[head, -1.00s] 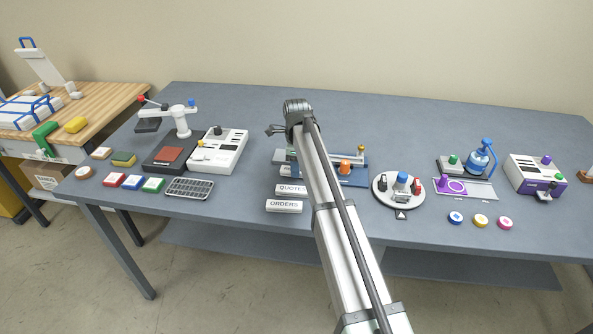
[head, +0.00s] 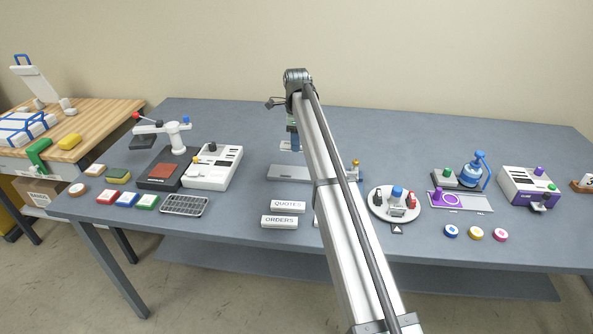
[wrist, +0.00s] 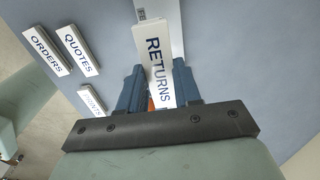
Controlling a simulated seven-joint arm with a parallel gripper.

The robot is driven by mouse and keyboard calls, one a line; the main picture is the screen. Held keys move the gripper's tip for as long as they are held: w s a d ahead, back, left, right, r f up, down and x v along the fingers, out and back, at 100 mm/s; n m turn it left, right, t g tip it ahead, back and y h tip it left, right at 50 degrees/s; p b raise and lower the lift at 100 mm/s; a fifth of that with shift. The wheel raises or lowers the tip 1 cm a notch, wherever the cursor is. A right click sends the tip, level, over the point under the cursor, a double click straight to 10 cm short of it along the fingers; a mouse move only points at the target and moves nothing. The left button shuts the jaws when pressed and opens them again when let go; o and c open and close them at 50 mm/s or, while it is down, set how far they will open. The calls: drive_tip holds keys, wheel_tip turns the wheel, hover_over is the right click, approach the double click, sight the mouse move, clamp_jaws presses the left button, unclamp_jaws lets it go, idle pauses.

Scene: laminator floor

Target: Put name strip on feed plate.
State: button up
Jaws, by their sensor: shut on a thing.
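My gripper (wrist: 158,90) is shut on a white name strip (wrist: 153,40) lettered RETURNS. The strip reaches out past the fingertips in the wrist view. In the head view my gripper (head: 292,138) hangs above the table behind the QUOTES strip, with a white piece at its tip. A pale flat plate (head: 288,173) lies below it, probably the feed plate, partly hidden by my arm. In the wrist view a pale piece shows beyond the strip; I cannot tell whether they touch. A bit of orange shows between the fingers.
The QUOTES strip (head: 288,207) and ORDERS strip (head: 279,221) lie in front. A third, blurred strip (wrist: 91,102) shows in the wrist view. A brass-knobbed device (head: 354,165) stands beside my arm, and a round turntable (head: 382,207) to its right. A white machine (head: 213,167) stands left.

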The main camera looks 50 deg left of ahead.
sight(297, 172)
drive_tip(key=f, duration=0.9)
drive_tip(key=shift+w+a+f, duration=0.15)
drive_tip(key=shift+w+f, duration=0.05)
drive_tip(key=shift+f, duration=0.15)
drive_tip(key=shift+f, duration=0.15)
drive_tip(key=o, duration=1)
drive_tip(key=shift+o, duration=0.2)
wheel_tip(297, 172, up, 12)
drive_tip(key=shift+r, duration=0.2)
